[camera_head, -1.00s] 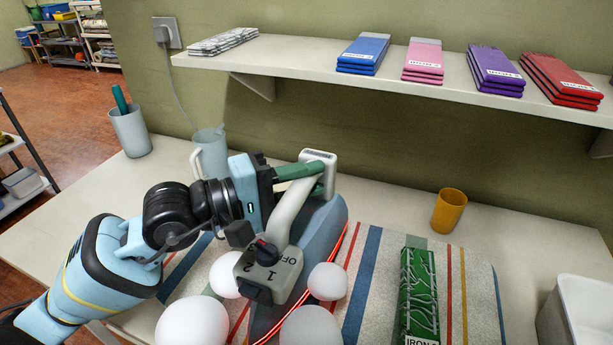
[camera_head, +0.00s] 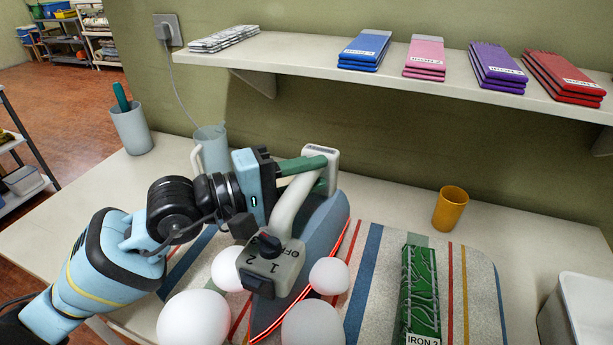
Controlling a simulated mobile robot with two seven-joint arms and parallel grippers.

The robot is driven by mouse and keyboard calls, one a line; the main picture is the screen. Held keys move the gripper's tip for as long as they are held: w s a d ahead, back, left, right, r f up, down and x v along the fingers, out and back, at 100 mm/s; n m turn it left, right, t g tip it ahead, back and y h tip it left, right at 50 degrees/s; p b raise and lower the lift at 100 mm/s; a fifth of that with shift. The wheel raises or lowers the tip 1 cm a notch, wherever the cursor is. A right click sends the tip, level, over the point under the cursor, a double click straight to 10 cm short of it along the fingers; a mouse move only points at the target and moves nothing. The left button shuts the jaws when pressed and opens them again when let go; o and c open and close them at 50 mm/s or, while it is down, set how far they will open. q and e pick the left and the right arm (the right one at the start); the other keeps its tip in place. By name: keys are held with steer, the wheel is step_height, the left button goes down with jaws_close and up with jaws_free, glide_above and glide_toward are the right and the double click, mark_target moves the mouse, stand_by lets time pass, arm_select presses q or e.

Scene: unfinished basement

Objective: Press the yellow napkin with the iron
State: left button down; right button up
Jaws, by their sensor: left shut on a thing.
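My left gripper (camera_head: 313,172) is shut on the pale handle of the iron (camera_head: 325,225), near its raised far end. The iron has a blue-grey body, a red glowing line along its lower edge and a dial marked OFF, 1 and 2. It is over the striped mat (camera_head: 375,260); whether it touches the mat is hidden. A folded green patterned napkin (camera_head: 420,285) with a label reading IRON and a number lies on the mat, right of the iron and apart from it. I see no yellow napkin. My right gripper is not in view.
White round puffs (camera_head: 193,318) surround the iron's near end. A yellow cup (camera_head: 450,208) stands behind the mat, and a white bin (camera_head: 585,310) at the right. A grey jug (camera_head: 212,150) is behind my arm. The shelf (camera_head: 300,60) above holds folded napkin stacks.

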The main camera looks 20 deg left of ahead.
arm_select(q)
steer(key=shift+w+b, duration=0.5)
steer(key=shift+w, duration=0.9)
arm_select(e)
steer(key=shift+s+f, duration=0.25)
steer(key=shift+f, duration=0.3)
arm_select(q)
steer(key=shift+s+f, duration=0.15)
steer(key=shift+s, duration=0.65)
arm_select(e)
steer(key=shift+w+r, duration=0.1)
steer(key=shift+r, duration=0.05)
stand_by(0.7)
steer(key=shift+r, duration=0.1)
arm_select(q)
steer(key=shift+r+p, duration=1.2)
steer(key=shift+r, duration=0.9)
steer(key=shift+r+p, duration=1.45)
steer(key=shift+r, duration=1.35)
steer(key=shift+w, duration=0.1)
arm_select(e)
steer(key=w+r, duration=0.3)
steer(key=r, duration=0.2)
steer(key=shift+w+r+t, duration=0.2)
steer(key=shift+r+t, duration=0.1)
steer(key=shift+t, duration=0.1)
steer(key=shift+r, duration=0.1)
